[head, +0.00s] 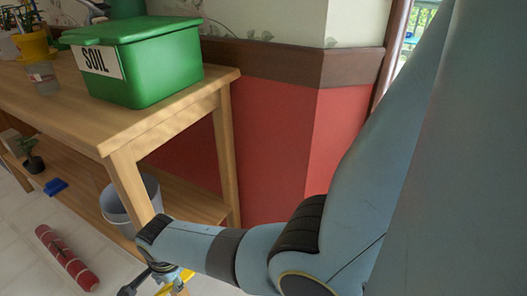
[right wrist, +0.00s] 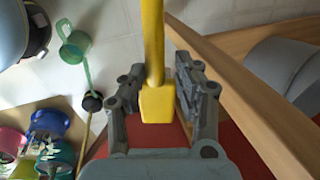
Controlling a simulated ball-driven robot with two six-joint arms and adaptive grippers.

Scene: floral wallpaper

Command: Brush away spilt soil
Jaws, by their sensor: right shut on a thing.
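My right gripper (head: 160,282) is low at the bottom of the head view, in front of the wooden table. In the right wrist view the right gripper (right wrist: 160,98) is shut on a yellow handle (right wrist: 154,45). The handle runs up out of that picture, so its far end is hidden. A bit of yellow (head: 188,275) shows beside the gripper in the head view. I see no spilt soil in either view. A green box (head: 150,65) marked SOIL stands lidded on the table. My left gripper does not show.
The wooden table (head: 130,128) has a lower shelf with a grey bucket (head: 117,208) and a small blue object (head: 55,187). A yellow pot (head: 35,46) and a glass jar (head: 42,78) stand on top. A red roll (head: 68,258) lies on the tiled floor.

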